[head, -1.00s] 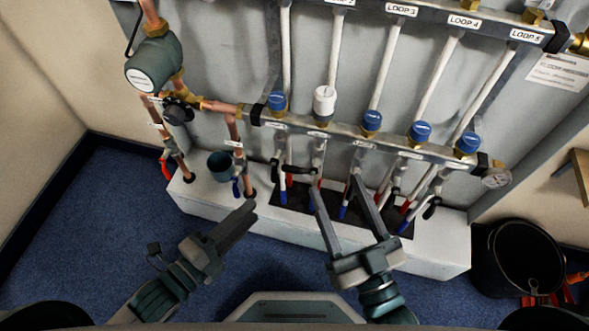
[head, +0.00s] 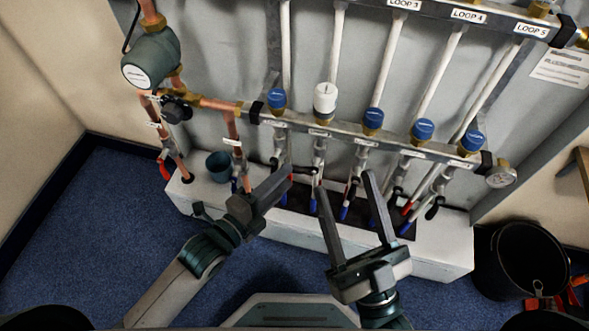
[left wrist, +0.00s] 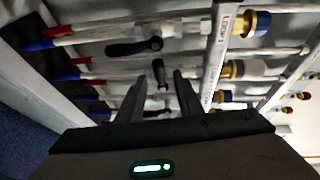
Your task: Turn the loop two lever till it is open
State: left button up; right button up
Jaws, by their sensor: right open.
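The loop two lever (head: 300,170) is a black handle crosswise to its white pipe, below the white-capped valve (head: 325,98). Its left end is close to my left fingertips in the head view. In the left wrist view the lever (left wrist: 160,72) shows just ahead of the gap between my fingers. My left gripper (head: 284,180) also shows in the left wrist view (left wrist: 160,95), its two fingers apart with nothing visibly clamped. Whether a finger touches the lever I cannot tell. My right gripper (head: 346,184) is open and empty in front of the loop three pipes.
Blue-capped valves (head: 277,98) sit along the lower manifold bar (head: 345,135). Another black lever (left wrist: 134,47) lies along the loop one pipe. A dark cup (head: 220,166) stands on the white ledge (head: 440,245). A black bucket (head: 520,262) stands on the floor at right.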

aim_at(299, 170)
pick_arm(q)
jog(key=shift+b+x, duration=0.35)
jog(key=shift+x, duration=2.2)
pick_arm(e)
jog(key=shift+w+d+r+t, duration=0.15)
jog(key=shift+d+r+t, duration=0.15)
jog(key=shift+r, duration=0.25)
jog(key=shift+w+d+r+t, duration=0.15)
jog(key=shift+d+r+t, duration=0.15)
jog(key=shift+r, duration=0.2)
pick_arm(q)
grip_shut()
